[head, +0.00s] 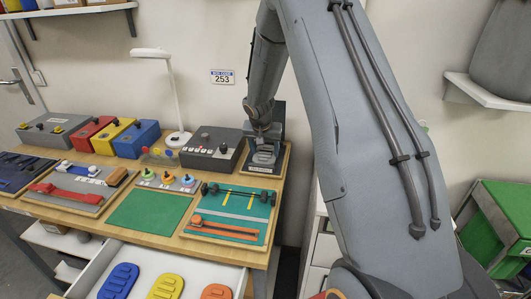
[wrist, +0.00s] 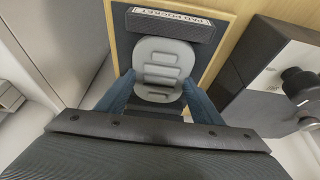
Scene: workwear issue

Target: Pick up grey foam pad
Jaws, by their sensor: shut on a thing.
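The grey foam pad (wrist: 163,52) is a rounded, light grey sole shape with raised bars, in the wrist view. My gripper (wrist: 158,82) is shut on it, with one blue finger at each side edge. The near end of the pad lies between the fingers. My gripper (head: 263,129) reaches down there from above. Whether the pad is clear of the surface under it, I cannot tell.
A dark control box (head: 212,149) stands just left of my gripper. A white lamp (head: 176,95) is behind it. A teal tool board (head: 231,211) lies in front. An open white drawer (head: 98,255) holds blue, yellow and orange pads. A green mat (head: 148,213) is bare.

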